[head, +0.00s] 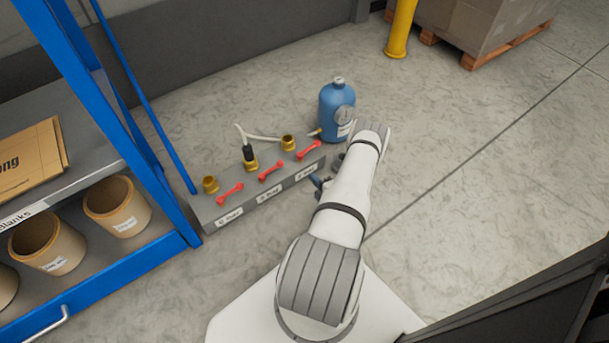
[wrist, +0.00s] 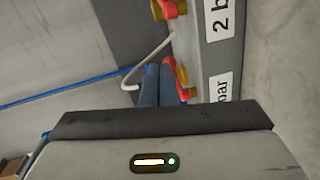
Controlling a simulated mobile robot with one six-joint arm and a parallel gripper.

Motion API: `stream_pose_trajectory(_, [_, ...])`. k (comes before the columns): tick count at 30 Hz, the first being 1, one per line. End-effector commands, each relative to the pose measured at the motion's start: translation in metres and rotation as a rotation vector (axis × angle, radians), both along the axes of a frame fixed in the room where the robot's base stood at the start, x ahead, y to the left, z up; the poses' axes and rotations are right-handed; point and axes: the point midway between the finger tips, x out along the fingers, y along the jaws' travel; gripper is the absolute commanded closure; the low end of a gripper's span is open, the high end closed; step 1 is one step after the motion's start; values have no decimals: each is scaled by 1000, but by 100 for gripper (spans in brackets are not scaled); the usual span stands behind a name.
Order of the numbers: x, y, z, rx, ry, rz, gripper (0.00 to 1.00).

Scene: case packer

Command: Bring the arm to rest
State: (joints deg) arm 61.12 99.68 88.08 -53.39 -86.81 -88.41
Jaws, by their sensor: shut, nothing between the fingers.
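My arm reaches from the bottom of the head view toward the grey valve block on the floor. My gripper (head: 318,183) is mostly hidden by the arm there; its bluish fingertips show by the front right part of the block. In the wrist view the two blue-grey fingers (wrist: 158,84) are together with nothing between them. They point along the block, and a red valve handle (wrist: 181,77) appears close beside them. I cannot tell whether they touch it.
The grey block (head: 213,226) carries red handles, brass ports and a black plug (head: 249,153) with a pale hose. A blue gas bottle (head: 336,106) stands behind it. A blue shelf rack (head: 172,208) with brown pots is left.

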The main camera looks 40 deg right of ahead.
Motion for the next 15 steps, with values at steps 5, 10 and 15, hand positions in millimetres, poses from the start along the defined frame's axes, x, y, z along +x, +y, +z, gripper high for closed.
stream_pose_trajectory(5, [-6,-3,1,0,1,1,100])
stream_pose_trajectory(10, [-6,-3,1,0,1,1,100])
stream_pose_trajectory(15, [14,-13,30,12,42,7,100])
